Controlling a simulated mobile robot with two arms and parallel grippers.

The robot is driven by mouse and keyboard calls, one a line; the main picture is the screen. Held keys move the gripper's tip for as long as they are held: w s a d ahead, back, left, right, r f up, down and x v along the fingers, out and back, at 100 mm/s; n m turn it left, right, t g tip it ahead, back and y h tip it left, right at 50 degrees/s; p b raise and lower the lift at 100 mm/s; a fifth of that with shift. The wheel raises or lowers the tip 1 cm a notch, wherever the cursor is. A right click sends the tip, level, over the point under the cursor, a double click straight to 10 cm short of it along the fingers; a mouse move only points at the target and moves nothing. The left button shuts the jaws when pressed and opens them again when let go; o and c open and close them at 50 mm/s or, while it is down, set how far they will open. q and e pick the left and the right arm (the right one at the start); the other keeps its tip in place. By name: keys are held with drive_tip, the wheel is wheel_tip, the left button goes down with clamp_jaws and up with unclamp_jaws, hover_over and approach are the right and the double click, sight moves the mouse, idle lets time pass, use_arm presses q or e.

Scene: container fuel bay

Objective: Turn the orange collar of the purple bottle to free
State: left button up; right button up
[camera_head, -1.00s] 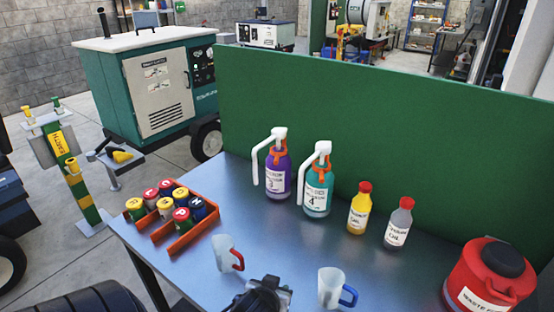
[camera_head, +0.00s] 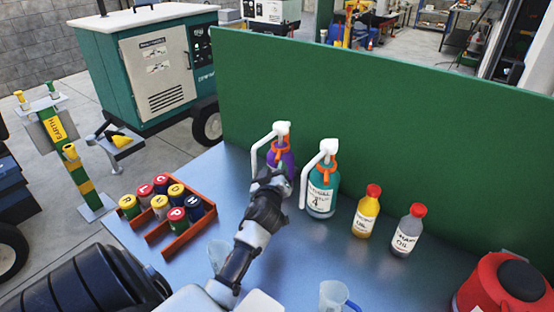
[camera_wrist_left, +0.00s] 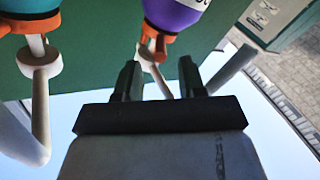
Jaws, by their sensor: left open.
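The purple bottle (camera_head: 287,158) stands on the table with a white pump head and spout, its lower part hidden behind my left gripper. Its orange collar (camera_head: 279,147) shows just below the white head. In the wrist view, the purple bottle (camera_wrist_left: 176,12) appears upside down, with the orange collar (camera_wrist_left: 155,34) ahead of the fingers. My left gripper (camera_head: 270,176) is in front of the bottle; in the wrist view it (camera_wrist_left: 160,80) is open, with nothing held between the fingers. The collar appears apart from the fingertips. My right gripper is not in view.
A teal bottle (camera_head: 322,194) with its own orange collar stands close right. Yellow (camera_head: 366,214) and grey (camera_head: 406,232) bottles stand further right. An orange rack (camera_head: 178,242) of cans is left. Cups (camera_head: 333,294) stand in front; a green panel (camera_head: 400,130) stands behind.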

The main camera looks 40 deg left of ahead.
sight(277, 161)
use_arm(q)
drive_tip(key=x, duration=0.3)
drive_tip(key=shift+w+a, duration=0.2)
drive_tip(key=shift+w, duration=0.1)
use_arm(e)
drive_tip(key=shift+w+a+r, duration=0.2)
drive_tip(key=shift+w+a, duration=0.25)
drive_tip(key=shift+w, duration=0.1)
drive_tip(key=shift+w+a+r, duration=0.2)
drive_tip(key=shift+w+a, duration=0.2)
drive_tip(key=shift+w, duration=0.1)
use_arm(q)
clamp_jaws()
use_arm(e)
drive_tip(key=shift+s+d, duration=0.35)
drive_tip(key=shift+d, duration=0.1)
